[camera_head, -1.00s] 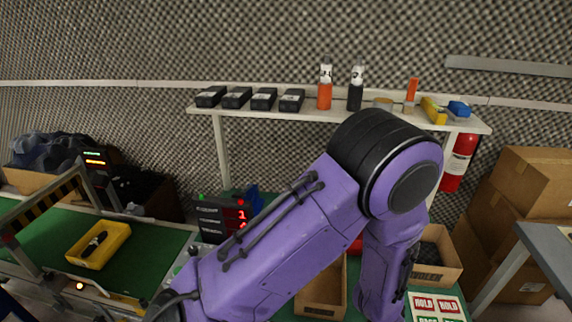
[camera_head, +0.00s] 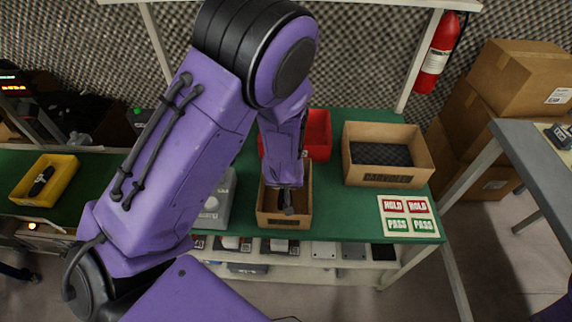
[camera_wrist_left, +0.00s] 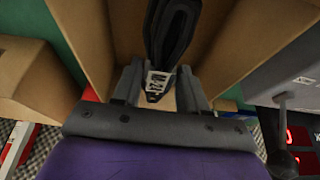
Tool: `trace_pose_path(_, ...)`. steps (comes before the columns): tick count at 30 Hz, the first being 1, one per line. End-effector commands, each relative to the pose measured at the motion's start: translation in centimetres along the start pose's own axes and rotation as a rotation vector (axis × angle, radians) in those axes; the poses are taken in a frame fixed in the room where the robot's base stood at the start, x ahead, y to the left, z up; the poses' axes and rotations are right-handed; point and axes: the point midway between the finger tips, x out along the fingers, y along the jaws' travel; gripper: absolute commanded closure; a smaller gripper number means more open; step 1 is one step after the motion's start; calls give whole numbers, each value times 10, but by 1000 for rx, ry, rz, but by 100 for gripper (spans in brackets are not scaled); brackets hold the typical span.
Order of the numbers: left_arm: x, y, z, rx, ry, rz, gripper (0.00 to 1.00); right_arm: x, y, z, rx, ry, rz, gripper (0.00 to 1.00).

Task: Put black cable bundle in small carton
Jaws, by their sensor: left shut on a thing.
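The small carton (camera_head: 264,216), an open brown box, stands at the front of the green bench in the head view. Its inner walls (camera_wrist_left: 97,30) also show in the left wrist view. My left gripper (camera_head: 288,192) points down over the carton's opening, shut on the black cable bundle (camera_wrist_left: 172,35). The bundle has a pale printed tag and hangs between the carton walls. It shows only as a small dark piece (camera_head: 288,208) in the head view. I cannot tell whether it touches the carton floor. My right gripper is not in view.
A red bin (camera_head: 318,132) stands behind the carton and a wider lettered cardboard box (camera_head: 386,172) to its right. A HOLD/PASS card (camera_head: 408,218) lies at the bench's front right. A grey device (camera_head: 216,205) is left of the carton. A yellow tray (camera_head: 62,180) sits far left.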

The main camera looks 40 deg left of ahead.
Motion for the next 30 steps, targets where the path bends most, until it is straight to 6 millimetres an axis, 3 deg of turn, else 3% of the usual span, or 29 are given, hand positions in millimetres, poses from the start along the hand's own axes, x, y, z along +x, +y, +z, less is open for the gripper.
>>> trace_pose_path(9, 46, 2, 19, 5, 1, 2, 95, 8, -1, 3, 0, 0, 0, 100)
trace_pose_path(20, 50, 3, 21, 7, 2, 3, 95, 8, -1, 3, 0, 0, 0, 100)
trace_pose_path(21, 50, 3, 20, 7, 2, 3, 48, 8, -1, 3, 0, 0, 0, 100)
trace_pose_path(22, 50, 3, 20, 7, 2, 3, 38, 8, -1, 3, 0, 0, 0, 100)
trace_pose_path(23, 50, 3, 20, 7, 2, 3, 32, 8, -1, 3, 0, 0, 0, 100)
trace_pose_path(30, 49, 3, 20, 7, 2, 3, 32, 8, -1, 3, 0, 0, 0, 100)
